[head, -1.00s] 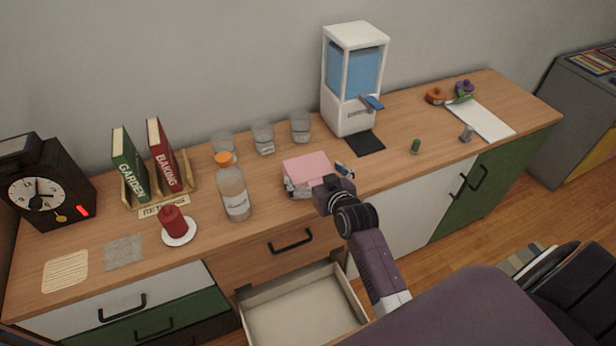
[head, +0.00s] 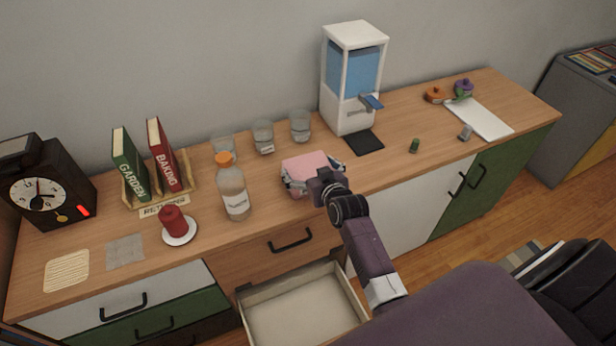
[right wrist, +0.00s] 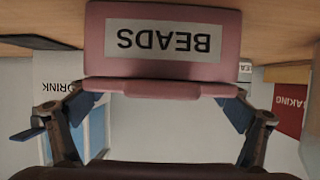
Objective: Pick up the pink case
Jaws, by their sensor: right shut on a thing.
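The pink case (head: 310,168) sits at the middle of the wooden counter, right of the orange-capped bottle. In the right wrist view the pink case (right wrist: 165,45) appears upside down with a grey label reading "BEADS". My right gripper (head: 312,178) reaches it from the front right. Its two fingers (right wrist: 163,100) are shut on the case, one at each side. Whether the case is clear of the counter I cannot tell. My left gripper does not show.
The bottle (head: 233,190) stands close left of the case, and glasses (head: 263,137) stand behind it. A white dispenser (head: 350,85) stands behind right, with a black mat (head: 364,142) before it. An open drawer (head: 300,310) juts out below. The counter right of the case is mostly clear.

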